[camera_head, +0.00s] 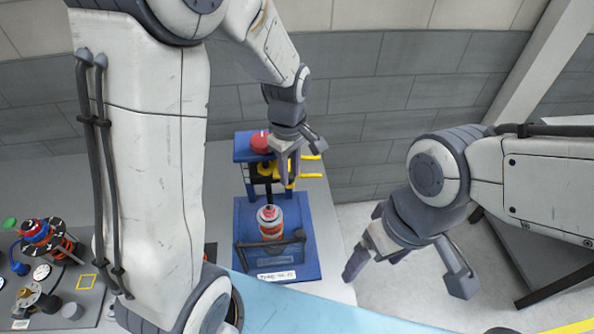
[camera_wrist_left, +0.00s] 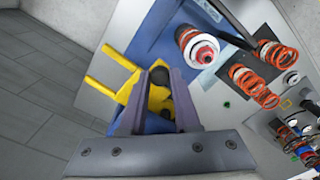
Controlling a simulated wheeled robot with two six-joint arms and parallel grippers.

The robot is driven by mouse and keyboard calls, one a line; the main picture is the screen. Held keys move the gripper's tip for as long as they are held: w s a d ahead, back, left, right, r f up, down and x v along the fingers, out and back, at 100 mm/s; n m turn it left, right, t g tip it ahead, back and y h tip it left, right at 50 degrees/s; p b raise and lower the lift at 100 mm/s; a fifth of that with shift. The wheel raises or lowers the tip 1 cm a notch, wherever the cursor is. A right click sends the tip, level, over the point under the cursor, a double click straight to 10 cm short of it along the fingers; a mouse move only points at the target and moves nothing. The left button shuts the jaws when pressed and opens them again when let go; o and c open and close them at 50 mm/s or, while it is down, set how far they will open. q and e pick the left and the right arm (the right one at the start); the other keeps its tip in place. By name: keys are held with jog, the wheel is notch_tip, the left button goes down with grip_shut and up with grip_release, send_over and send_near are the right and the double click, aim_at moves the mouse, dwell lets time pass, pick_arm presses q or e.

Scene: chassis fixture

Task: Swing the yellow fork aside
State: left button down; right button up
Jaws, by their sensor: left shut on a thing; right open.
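The yellow fork (camera_head: 310,175) is on the blue fixture (camera_head: 242,220), near its raised rear part, with its two prongs pointing right. In the left wrist view, the fork (camera_wrist_left: 106,82) shows its prongs toward the upper left. My left gripper (camera_head: 288,170) comes down from above and is shut on the fork. In the wrist view, yellow and a dark knob (camera_wrist_left: 160,76) show between my left fingers (camera_wrist_left: 158,92); the exact contact is partly hidden. My right gripper (camera_head: 408,272) is open and empty, right of the fixture.
A red-and-white canister with an orange coil (camera_head: 270,222) stands on the fixture, behind a dark bar (camera_head: 272,246). A red cap (camera_head: 260,142) tops the rear part. Spring parts (camera_head: 40,238) stand at far left. The fork's right side faces open floor.

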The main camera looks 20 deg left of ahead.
pick_arm(q)
jog(key=shift+w, duration=0.1)
jog(key=c, duration=0.6)
grip_release()
jog(key=shift+c, duration=0.2)
notch_tip(320, 180, up, 11)
jog(key=b, duration=0.2)
jog(key=shift+f, duration=0.2)
